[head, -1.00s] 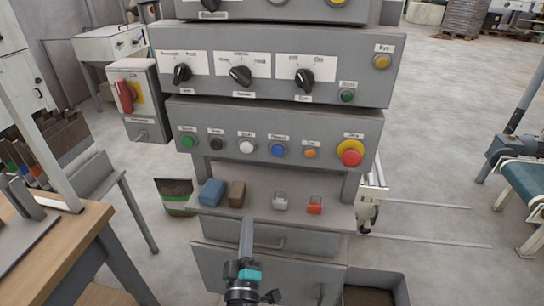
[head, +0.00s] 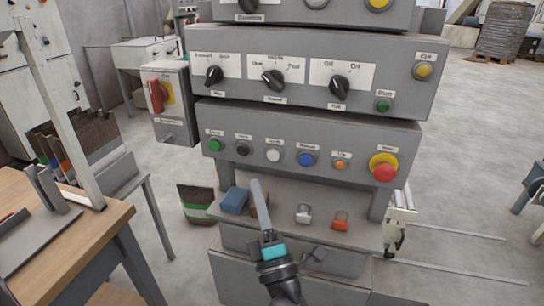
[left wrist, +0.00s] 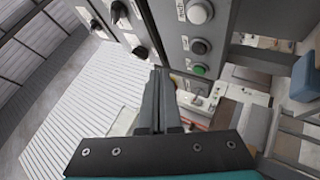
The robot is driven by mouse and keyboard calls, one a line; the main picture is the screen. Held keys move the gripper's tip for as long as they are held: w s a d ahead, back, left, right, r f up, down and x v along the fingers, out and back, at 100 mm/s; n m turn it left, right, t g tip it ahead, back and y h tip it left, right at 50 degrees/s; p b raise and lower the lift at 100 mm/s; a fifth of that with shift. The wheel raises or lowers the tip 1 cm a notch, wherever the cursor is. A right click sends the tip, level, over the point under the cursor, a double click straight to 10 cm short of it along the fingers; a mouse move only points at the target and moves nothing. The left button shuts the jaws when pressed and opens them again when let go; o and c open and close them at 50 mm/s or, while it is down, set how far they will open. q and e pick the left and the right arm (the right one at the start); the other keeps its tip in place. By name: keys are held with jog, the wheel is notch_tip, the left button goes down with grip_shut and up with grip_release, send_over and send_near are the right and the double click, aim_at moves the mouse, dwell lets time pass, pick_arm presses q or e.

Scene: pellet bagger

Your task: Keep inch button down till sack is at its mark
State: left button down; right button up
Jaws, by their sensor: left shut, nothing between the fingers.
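The button panel (head: 310,140) faces me with a row of green, black, white, blue and orange buttons. The small labels are blurred; the one by the white button (head: 273,156) seems to read Inch. The white button also shows in the left wrist view (left wrist: 200,12), and it does not look covered. My left gripper (head: 256,184) is shut and empty, pointing up just below the black and white buttons, apparently apart from them. In the left wrist view its fingers (left wrist: 158,75) are together. A green and brown sack (head: 196,205) stands left of the console, partly hidden. My right gripper is not in view.
A red-on-yellow stop button (head: 383,167) sits at the panel's right end. The shelf below holds a blue block (head: 235,200), a grey switch (head: 304,213) and a red switch (head: 341,220). A wooden table (head: 70,240) stands at left. The floor at right is mostly clear.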

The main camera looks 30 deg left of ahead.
aim_at(274, 155)
pick_arm(q)
jog(key=w+a+b, duration=0.1)
jog(key=w+b, duration=0.2)
jog(key=w, duration=0.5)
jog(key=shift+w+a, duration=0.2)
jog(key=shift+a, duration=0.1)
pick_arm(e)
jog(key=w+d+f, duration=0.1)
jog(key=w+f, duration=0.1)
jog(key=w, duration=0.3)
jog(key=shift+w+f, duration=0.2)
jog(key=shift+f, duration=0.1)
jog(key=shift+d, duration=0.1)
pick_arm(q)
jog(key=shift+w+f, duration=0.1)
jog(key=shift+w, duration=0.05)
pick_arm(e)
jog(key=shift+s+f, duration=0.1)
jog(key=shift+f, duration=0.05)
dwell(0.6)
pick_arm(q)
jog(key=shift+w+a+b, duration=0.1)
jog(key=shift+w+b, duration=0.2)
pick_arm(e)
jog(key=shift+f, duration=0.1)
